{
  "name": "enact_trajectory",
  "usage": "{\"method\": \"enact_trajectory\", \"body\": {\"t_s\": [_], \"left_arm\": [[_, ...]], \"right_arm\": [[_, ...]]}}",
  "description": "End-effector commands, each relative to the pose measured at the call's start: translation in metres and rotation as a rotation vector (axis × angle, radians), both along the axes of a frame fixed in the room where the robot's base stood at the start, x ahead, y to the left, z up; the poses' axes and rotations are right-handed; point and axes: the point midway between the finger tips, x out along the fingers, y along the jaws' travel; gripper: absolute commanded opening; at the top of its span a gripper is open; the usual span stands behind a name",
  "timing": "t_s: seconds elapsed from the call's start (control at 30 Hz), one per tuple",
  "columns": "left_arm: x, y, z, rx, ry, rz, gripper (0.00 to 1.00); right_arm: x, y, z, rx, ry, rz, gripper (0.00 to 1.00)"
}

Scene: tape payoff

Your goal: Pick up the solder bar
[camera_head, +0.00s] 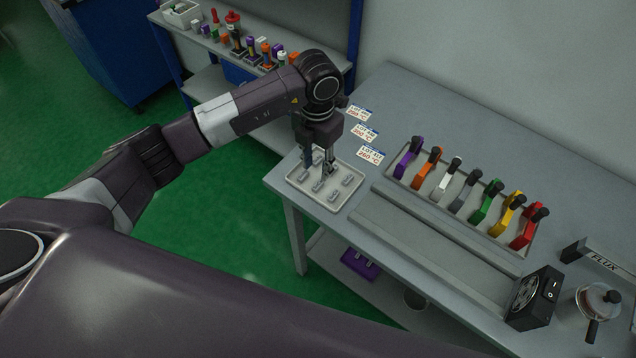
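Several small grey bars lie in a shallow light tray (341,204) at the near left corner of the grey table. One solder bar (318,186) lies near the middle of the tray, and another bar (348,180) lies to its right. My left gripper (318,167) points down over the back part of the tray, its two fingers apart. Its fingertips are close to the bars and hide part of the back of the tray. I see no bar held between them. My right gripper is not in view.
Three lot labels (365,131) lie behind the tray. A rack of coloured-handled tools (440,191), a long grey rail (430,244), a black fan box (534,298) and a pot (597,299) stand to the right. A shelf of bottles (233,24) stands behind my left arm.

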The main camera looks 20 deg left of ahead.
Motion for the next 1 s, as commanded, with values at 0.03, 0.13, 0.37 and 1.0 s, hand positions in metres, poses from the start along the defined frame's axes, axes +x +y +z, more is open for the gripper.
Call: {"method": "enact_trajectory", "body": {"t_s": [0.03,0.13,0.37,1.0], "left_arm": [[-0.002,-0.001,-0.003,-0.001,0.003,0.0,0.32],[-0.006,-0.003,-0.014,-0.002,0.004,-0.002,0.32],[-0.009,-0.005,-0.047,-0.003,0.002,-0.002,0.32],[-0.008,-0.005,-0.054,-0.004,-0.001,-0.002,0.0]], "right_arm": [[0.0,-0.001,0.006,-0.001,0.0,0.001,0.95],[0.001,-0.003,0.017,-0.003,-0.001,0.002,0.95],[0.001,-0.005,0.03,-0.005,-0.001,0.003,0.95],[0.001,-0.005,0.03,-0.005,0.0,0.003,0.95]]}}
